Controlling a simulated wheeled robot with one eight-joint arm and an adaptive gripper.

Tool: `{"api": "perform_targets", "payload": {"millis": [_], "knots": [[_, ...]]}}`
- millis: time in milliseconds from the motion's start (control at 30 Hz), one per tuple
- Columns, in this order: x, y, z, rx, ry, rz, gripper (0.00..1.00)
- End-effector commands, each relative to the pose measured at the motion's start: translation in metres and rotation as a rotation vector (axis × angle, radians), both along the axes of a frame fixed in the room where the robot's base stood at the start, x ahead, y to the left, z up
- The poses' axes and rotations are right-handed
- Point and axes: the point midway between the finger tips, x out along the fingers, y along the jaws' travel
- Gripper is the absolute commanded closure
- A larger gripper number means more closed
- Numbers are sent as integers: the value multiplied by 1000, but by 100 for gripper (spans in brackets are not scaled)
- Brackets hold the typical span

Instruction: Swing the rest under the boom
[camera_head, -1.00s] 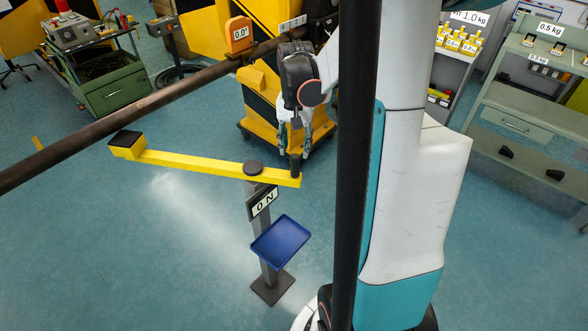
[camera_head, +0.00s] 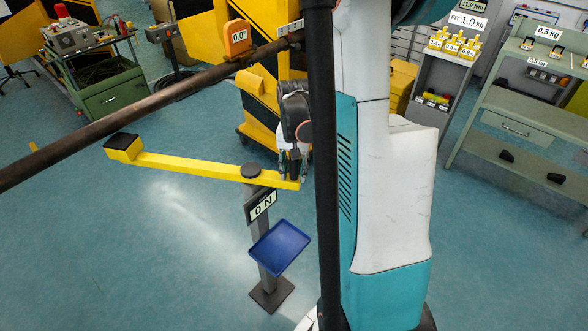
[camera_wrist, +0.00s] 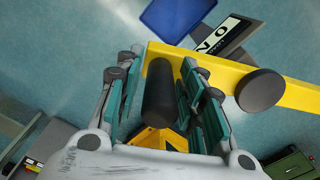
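The boom (camera_head: 110,121) is a long dark tube crossing the head view from lower left to the yellow-black gate housing. The rest is a yellow bar (camera_head: 195,167) pivoting on a grey post (camera_head: 264,277), with a black pad (camera_head: 123,141) on its left end. In the picture the pad lies below the boom's line, apart from it. A black upright peg stands at the bar's right end; it shows clearly in the wrist view (camera_wrist: 160,95). My gripper (camera_head: 293,172) is down around the peg, fingers either side (camera_wrist: 161,72), with a visible gap on the left.
A blue tray (camera_head: 280,246) and a "0 N" sign (camera_head: 262,205) are on the post. An orange "0.0°" display (camera_head: 238,38) sits by the boom. A green cart (camera_head: 112,90) stands at back left, shelves (camera_head: 510,125) at right. Floor around the bar is clear.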

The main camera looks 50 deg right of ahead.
Motion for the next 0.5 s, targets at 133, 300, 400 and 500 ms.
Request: {"api": "perform_targets", "payload": {"millis": [133, 300, 400, 500], "knots": [[0, 0, 0, 0, 0, 0, 100], [0, 0, 0, 0, 0, -3, 100], [-1, 2, 0, 0, 0, -16, 100], [-4, 6, 0, 0, 0, -48, 100]]}}
